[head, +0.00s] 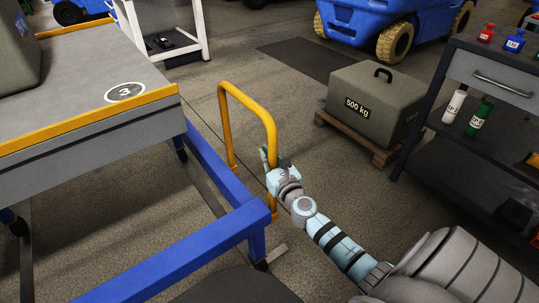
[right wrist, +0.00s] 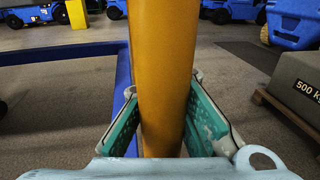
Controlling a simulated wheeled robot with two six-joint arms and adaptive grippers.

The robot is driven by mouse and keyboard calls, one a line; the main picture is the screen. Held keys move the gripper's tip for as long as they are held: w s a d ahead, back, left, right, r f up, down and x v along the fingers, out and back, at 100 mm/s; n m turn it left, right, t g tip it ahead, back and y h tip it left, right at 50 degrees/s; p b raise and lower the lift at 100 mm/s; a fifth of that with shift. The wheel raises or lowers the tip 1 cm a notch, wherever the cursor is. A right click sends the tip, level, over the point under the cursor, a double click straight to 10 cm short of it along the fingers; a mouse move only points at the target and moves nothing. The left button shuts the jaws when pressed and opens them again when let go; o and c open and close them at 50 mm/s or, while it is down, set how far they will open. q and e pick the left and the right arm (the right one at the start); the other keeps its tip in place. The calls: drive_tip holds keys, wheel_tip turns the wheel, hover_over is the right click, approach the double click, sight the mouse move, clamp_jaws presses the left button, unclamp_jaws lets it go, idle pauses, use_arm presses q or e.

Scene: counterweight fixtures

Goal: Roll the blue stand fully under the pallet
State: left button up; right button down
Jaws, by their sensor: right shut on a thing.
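The blue stand (head: 205,240) is a low blue frame with an upright orange-yellow handle (head: 247,94) at its right side. Part of the frame lies below the grey platform (head: 95,75) with orange edges and a "3" mark, and its right part sticks out past the platform edge. My right gripper (head: 269,165) is shut on the near post of the handle. In the right wrist view the post (right wrist: 163,70) stands between both green finger pads. My left gripper is not in view.
A 500 kg weight (head: 372,103) sits on a small wooden pallet (head: 350,134) to the right. A blue vehicle (head: 370,20) is at the back. Floor between handle and weight is clear.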

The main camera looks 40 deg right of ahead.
drive_tip(key=shift+a+f, duration=0.1)
drive_tip(key=shift+a, duration=0.2)
drive_tip(key=c, duration=1.7)
unclamp_jaws()
drive_tip(key=shift+w+a, duration=0.1)
drive_tip(key=shift+a, duration=0.15)
drive_tip(key=o, duration=0.3)
drive_tip(key=shift+r, duration=0.2)
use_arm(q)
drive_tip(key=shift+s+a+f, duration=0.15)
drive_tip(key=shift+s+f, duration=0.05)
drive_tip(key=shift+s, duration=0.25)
use_arm(e)
drive_tip(key=shift+o, duration=0.2)
drive_tip(key=v, duration=1.2)
drive_tip(key=shift+d, duration=0.35)
